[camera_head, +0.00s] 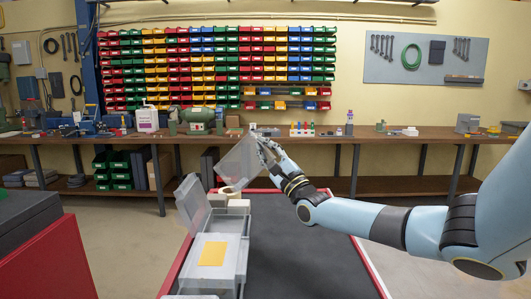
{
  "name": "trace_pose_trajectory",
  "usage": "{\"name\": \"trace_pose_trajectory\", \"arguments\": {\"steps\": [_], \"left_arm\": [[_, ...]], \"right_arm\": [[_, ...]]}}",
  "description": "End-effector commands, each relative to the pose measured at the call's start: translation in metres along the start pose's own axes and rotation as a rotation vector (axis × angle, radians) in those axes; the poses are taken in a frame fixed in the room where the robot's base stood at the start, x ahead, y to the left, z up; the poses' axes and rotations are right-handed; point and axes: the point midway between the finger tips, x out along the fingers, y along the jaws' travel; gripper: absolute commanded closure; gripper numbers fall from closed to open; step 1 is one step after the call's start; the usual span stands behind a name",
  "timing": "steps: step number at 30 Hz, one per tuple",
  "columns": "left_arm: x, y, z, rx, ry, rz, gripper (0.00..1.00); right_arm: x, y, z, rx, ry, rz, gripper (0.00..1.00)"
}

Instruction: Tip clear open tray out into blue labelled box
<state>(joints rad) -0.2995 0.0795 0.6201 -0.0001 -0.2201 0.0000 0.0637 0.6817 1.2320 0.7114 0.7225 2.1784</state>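A clear open tray (238,162) is held up tilted above the far end of the cart top. My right gripper (262,145) is at its upper right edge and looks shut on it; the fingertips are small and partly hidden. No contents can be made out in the tray. A grey translucent box (229,268) with a yellow label (213,253) sits at the near left of the cart. Behind it is another box with a raised clear lid (192,204). I cannot make out a blue label on either box. My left gripper is not in view.
The dark cart top (305,255) is clear to the right of the boxes. A pale roll (228,191) lies near the far left of the cart. A red cabinet (60,260) stands at left. A workbench (400,134) and coloured bins line the wall.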

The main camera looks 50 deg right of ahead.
Motion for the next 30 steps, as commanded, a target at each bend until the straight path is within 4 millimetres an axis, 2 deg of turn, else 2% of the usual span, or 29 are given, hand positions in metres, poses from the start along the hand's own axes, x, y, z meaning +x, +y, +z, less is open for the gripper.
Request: {"name": "trace_pose_trajectory", "arguments": {"steps": [21,30], "left_arm": [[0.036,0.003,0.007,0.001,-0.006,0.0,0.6],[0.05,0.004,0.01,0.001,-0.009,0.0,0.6]], "right_arm": [[-0.019,0.007,0.029,-0.204,-0.202,-0.081,1.0],[-0.026,0.012,0.036,-0.26,-0.257,-0.103,1.0]]}}
